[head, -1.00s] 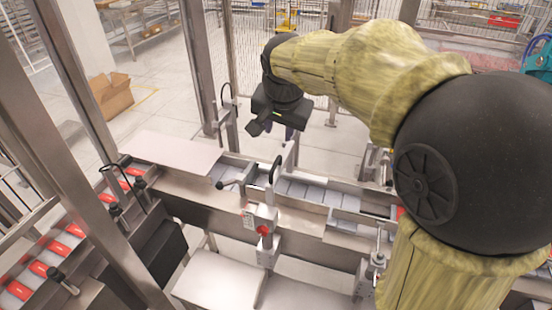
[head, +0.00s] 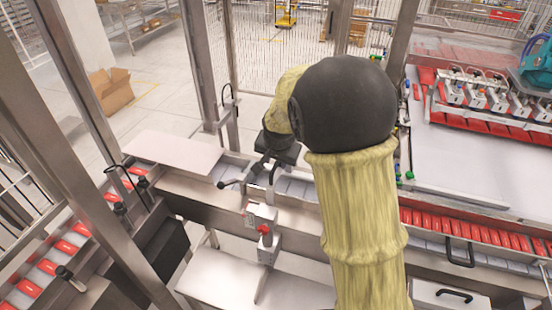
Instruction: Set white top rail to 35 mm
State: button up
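My gripper (head: 266,164) hangs low over the conveyor, pointing down beside a black handle (head: 275,172) on the adjustment bracket. Its fingers are small and dark against the bracket, so I cannot tell whether they are apart, or whether they touch the handle. The bracket carries a black lever (head: 228,184), a pale box (head: 261,214) and a red knob (head: 264,230). A pale rail (head: 302,213) runs along the conveyor's near side. I cannot tell for certain which part is the white top rail, and no millimetre reading is legible.
My arm hides the middle of the conveyor. Red packs (head: 465,228) stand in a row at right, and more red packs (head: 66,247) lie on the left conveyor. A pale flat plate (head: 172,152) lies left of the bracket. Steel posts (head: 85,170) stand at left.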

aim_at(276, 168)
jog(key=shift+x, duration=0.8)
grip_shut()
jog(key=shift+f+b, duration=1.2)
jog(key=shift+f, duration=0.3)
grip_release()
jog(key=shift+r, duration=0.1)
